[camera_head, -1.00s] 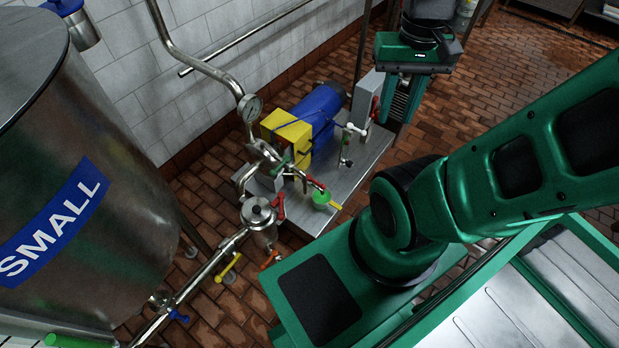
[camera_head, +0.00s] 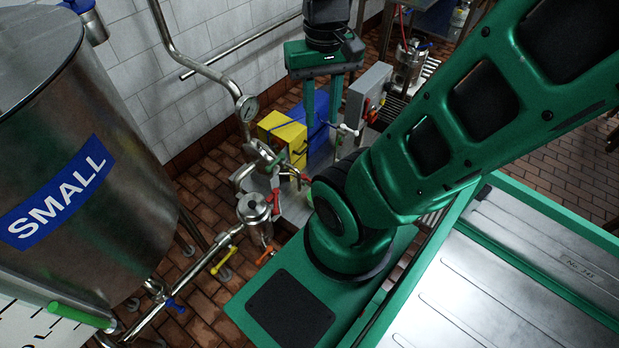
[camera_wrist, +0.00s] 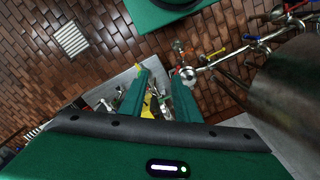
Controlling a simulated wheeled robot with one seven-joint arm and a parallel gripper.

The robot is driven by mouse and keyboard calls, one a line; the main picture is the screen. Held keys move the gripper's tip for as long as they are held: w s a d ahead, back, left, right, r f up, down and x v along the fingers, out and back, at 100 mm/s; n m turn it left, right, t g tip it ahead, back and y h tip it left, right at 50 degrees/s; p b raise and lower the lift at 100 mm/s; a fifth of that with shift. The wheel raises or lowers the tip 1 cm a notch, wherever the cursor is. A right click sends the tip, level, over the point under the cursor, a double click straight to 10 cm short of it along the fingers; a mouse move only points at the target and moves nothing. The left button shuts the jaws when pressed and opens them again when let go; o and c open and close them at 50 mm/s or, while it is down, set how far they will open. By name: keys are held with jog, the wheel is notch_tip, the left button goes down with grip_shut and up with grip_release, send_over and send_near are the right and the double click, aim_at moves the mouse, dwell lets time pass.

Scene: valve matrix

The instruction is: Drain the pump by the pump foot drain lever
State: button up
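The pump, a yellow block (camera_head: 281,136) with a blue motor (camera_head: 300,112), sits on a steel base plate (camera_head: 292,207). A red lever (camera_head: 276,203) and an orange lever (camera_head: 265,255) show at the pipework in front of it. A white handle (camera_head: 347,130) stands right of the motor. I cannot tell which is the pump foot drain lever; my arm hides part of the plate. My gripper (camera_head: 322,122) points down in front of the motor in the head view, fingers apart and empty. In the wrist view the open fingers (camera_wrist: 160,72) show yellow pump parts between them.
A large steel tank marked SMALL (camera_head: 120,190) fills the left. A yellow valve lever (camera_head: 224,261) and a blue one (camera_head: 174,305) sit on the low pipe. A pressure gauge (camera_head: 247,108) and a grey box (camera_head: 368,95) stand near the pump. Brick floor is free behind.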

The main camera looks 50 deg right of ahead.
jog(key=w+d+f+n, duration=0.4)
jog(key=w+d+f, duration=1.2)
jog(key=w+f, duration=0.15)
jog(key=d+f+n, duration=0.1)
jog(key=f, duration=1.3)
jog(key=w+d+f+n+y, duration=0.1)
jog(key=d+f, duration=0.1)
jog(key=f, duration=1.2)
jog(key=d+f+n+y, duration=0.1)
jog(key=d+f, duration=0.1)
jog(key=f, duration=1.2)
jog(key=shift+w, duration=0.35)
